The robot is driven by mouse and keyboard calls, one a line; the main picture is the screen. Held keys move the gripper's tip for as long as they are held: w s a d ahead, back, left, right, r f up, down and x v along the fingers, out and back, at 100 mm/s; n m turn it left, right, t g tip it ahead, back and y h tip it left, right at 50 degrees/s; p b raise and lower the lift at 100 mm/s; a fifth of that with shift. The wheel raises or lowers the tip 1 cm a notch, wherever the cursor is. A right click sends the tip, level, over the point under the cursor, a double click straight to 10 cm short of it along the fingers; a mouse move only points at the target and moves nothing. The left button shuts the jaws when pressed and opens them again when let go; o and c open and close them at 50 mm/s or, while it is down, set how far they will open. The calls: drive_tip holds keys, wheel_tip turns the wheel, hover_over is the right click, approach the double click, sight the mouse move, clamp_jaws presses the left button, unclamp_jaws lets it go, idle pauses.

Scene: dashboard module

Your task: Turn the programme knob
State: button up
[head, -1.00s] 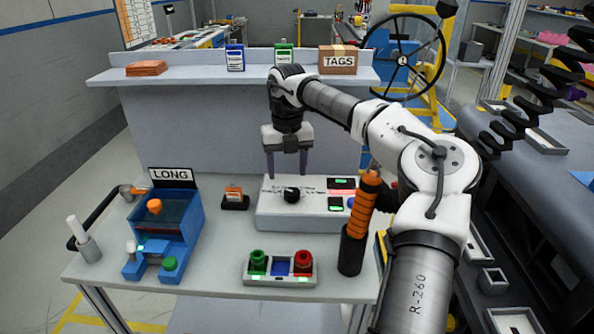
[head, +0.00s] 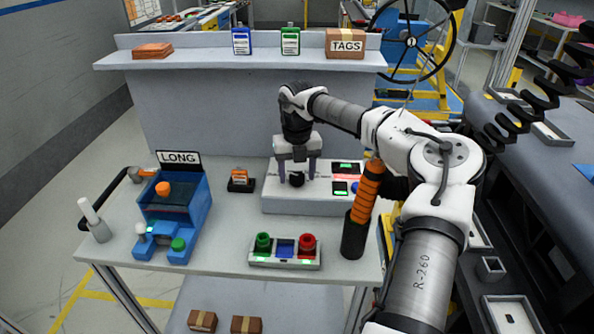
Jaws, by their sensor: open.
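The programme knob (head: 297,180) is a black round knob on the sloping white face of a control box (head: 315,205) near the middle of the workbench. My gripper (head: 297,176) points down over the box. Its two dark purple fingers are open, one on each side of the knob. Whether either finger touches the knob cannot be told. The printed marks around the knob are partly hidden by my gripper.
An orange-and-black upright handle (head: 366,200) stands close to the box's right end. A tray of green, blue and red controls (head: 285,262) lies in front. A blue machine (head: 175,222) labelled LONG stands left, with a small orange-topped item (head: 240,180) between. A shelf (head: 220,58) rises behind.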

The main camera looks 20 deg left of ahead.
drive_tip(key=c, duration=1)
drive_tip(key=m+b, duration=0.1)
drive_tip(key=m, duration=0.2)
drive_tip(key=m+b, duration=0.2)
drive_tip(key=m, duration=0.2)
drive_tip(key=m+b, duration=0.1)
drive_tip(key=m, duration=0.4)
drive_tip(key=shift+b, duration=0.4)
drive_tip(key=shift+m+b, duration=0.55)
drive_tip(key=shift+m, duration=1.25)
drive_tip(key=shift+r, duration=0.1)
